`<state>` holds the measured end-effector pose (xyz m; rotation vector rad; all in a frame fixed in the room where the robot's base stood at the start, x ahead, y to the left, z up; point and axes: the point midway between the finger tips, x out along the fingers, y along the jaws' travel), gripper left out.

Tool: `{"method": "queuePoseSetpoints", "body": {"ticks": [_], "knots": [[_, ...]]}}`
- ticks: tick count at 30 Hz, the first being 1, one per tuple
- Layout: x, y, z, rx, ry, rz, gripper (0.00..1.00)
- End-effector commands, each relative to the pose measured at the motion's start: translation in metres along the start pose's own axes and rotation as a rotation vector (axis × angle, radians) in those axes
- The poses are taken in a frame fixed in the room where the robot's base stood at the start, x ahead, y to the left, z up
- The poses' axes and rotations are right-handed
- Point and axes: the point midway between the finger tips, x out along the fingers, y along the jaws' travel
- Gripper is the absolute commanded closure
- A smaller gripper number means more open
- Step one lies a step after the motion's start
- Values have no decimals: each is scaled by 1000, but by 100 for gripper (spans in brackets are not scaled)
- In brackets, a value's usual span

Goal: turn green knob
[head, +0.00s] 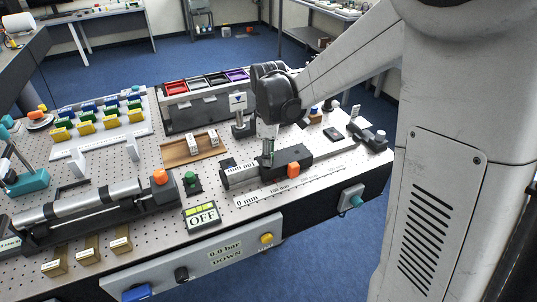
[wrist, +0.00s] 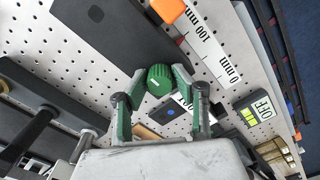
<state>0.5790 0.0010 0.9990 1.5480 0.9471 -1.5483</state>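The green knob (head: 190,177) stands on a small black base (head: 192,188) near the middle front of the pegboard table. In the wrist view the round, ridged knob (wrist: 159,78) with a white mark shows between my two green fingertips. My gripper (head: 268,151) is open, with a finger on each side of the knob in the wrist view. In the head view it appears to the right of the knob, over the black slide device, apart from it. How high it hangs I cannot tell.
The black slide device (head: 240,174) with an orange block (head: 293,170) and a millimetre ruler (head: 270,195) lies right of the knob. An OFF display (head: 202,216) is in front. A wooden board (head: 180,154) lies behind, and a cylinder rig (head: 90,203) stands left.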

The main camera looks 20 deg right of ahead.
Motion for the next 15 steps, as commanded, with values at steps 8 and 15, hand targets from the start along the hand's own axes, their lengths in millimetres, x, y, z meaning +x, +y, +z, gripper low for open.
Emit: {"method": "queuePoseSetpoints", "body": {"ticks": [8,15], "knots": [[1,0,0,28,0,0,100],[1,0,0,198,0,0,100]]}}
